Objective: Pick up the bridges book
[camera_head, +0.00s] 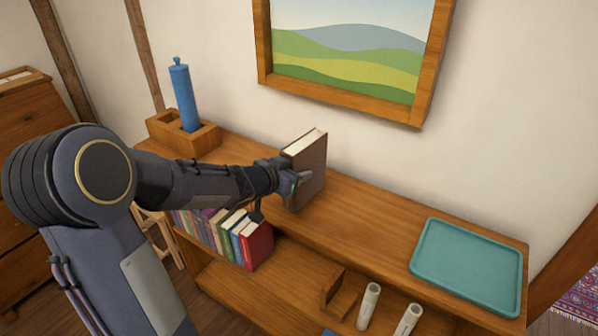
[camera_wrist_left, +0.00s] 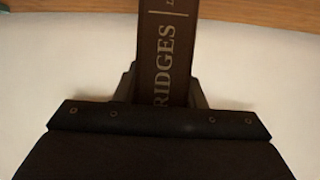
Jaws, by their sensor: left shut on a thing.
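The bridges book (camera_head: 309,172) is brown with pale pages and stands upright at the shelf top, in the middle of the head view. In the left wrist view its dark spine (camera_wrist_left: 168,50) shows the letters "RIDGES" in pale print. My left gripper (camera_head: 300,180) is shut on the book, with a finger on each side of the spine. The book's lower edge is close to the shelf top; I cannot tell whether it touches. My right gripper is not in view.
A teal tray (camera_head: 468,303) lies at the right end of the shelf top (camera_head: 370,210). A wooden box (camera_head: 200,140) with a blue cylinder (camera_head: 184,95) stands at the left end. Several books (camera_head: 259,242) stand on the lower shelf. A framed picture (camera_head: 421,110) hangs behind.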

